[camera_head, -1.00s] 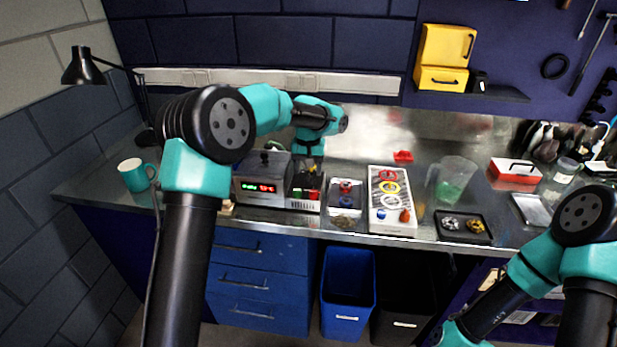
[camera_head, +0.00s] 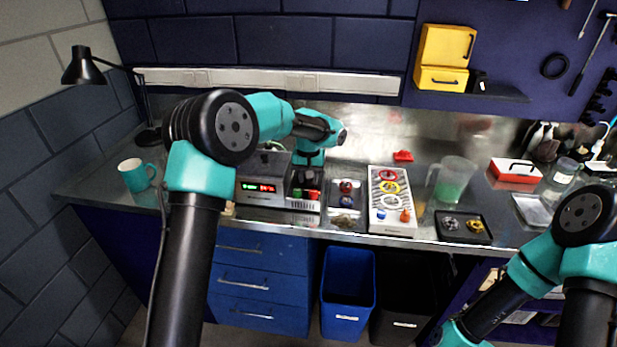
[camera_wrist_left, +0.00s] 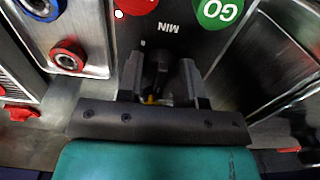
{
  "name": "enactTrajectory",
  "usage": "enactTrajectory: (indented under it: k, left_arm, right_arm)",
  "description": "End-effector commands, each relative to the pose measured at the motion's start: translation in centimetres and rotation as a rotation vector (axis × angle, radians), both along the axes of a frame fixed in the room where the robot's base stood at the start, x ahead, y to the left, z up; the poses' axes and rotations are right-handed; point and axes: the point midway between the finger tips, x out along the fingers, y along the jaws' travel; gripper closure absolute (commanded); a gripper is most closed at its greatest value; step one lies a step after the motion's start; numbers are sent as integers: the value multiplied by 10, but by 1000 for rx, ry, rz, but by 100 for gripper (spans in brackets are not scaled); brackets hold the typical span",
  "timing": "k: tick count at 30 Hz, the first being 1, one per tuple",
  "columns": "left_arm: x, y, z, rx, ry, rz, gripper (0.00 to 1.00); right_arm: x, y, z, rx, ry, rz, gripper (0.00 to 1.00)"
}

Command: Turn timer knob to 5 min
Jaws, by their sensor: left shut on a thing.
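The machine with the timer panel (camera_head: 262,199) stands at the back left of the bench, with green and red lit digits on its front. In the left wrist view the timer knob (camera_wrist_left: 158,72) is dark and sits below the "MIN" mark. My left gripper (camera_wrist_left: 160,85) is shut on it, with a finger on each side. The fingers hide much of the knob, and I cannot read its setting. The green GO button (camera_wrist_left: 217,12) and a red button (camera_wrist_left: 137,5) are beside it. In the head view my left wrist is over the panel's right part. My right gripper is out of view.
Right of the machine are a small tray with knobs (camera_head: 346,201), a white board with coloured rings (camera_head: 378,210), a measuring jug (camera_head: 454,181) and a black tray (camera_head: 446,233). A teal mug (camera_head: 137,176) and lamp (camera_head: 84,68) stand left.

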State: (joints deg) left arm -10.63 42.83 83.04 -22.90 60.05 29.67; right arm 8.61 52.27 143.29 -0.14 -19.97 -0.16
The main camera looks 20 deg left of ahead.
Motion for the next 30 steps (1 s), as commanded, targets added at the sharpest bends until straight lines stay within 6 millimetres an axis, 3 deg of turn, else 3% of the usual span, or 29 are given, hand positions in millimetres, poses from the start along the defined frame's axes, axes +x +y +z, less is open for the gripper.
enactTrajectory:
  k: [4, 17, 30]
  left_arm:
    - [0, 0, 0, 0, 0, 0, 90]
    - [0, 0, 0, 0, 0, -65, 90]
    - [0, 0, 1, 0, -1, -374, 90]
  right_arm:
    - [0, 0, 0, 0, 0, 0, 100]
    - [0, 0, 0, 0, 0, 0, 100]
    - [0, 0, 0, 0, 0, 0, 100]
